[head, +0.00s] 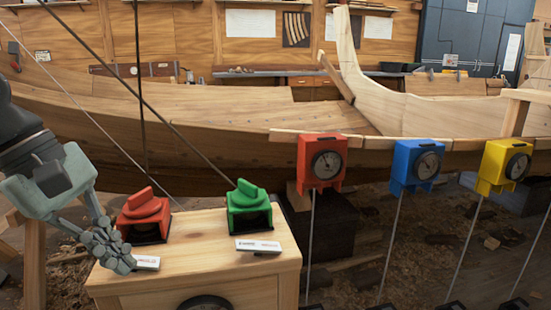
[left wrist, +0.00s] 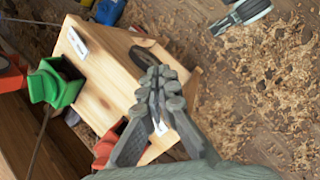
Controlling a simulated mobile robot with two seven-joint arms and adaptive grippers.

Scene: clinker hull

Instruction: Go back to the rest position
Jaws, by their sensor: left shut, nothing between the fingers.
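My left gripper (head: 108,246) comes in from the left in the head view, at the left front edge of a wooden box (head: 210,280). Its fingers are closed together and empty, beside a white label (head: 146,263) in front of a red knobbed device (head: 144,215). In the left wrist view the shut fingertips (left wrist: 162,85) show over the box, with a green knobbed device (left wrist: 54,85) to their left. The red device is partly hidden there behind the fingers. My right gripper is not in view.
The green device (head: 249,208) stands on the box. Red (head: 320,162), blue (head: 415,167) and yellow (head: 503,167) dial boxes stand on thin poles to the right. The wooden hull (head: 220,140) spans behind. Thin dark lines cross above the box. Shavings cover the floor.

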